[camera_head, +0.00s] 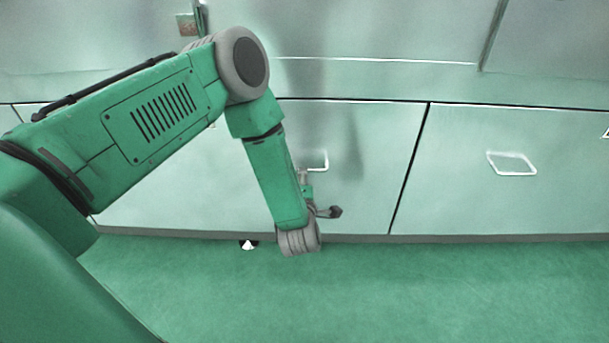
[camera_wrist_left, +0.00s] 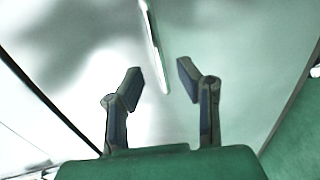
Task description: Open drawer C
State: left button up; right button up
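A pale drawer front (camera_head: 375,150) with a white handle (camera_head: 322,158) is behind my left arm in the head view. It looks shut. No letter is readable, so I cannot tell whether it is drawer C. My left gripper (camera_head: 318,197) is in front of this drawer, just below the handle, partly hidden by my wrist. In the left wrist view my left gripper (camera_wrist_left: 160,78) is open, its two fingers apart. The handle bar (camera_wrist_left: 154,48) shows in the gap beyond the fingertips, with nothing held. My right gripper is not in view.
Another shut drawer front (camera_head: 470,195) with a white handle (camera_head: 512,163) is to the right, past a dark vertical seam. Cabinet panels (camera_head: 380,35) rise above. The green floor (camera_head: 430,290) in front is clear. A small white object (camera_head: 248,244) shows at the cabinet's base.

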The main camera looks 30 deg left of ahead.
pick_arm(q)
jog(key=shift+b+x, duration=0.7)
jog(key=shift+x, duration=2)
jog(key=shift+r, duration=0.1)
grip_shut()
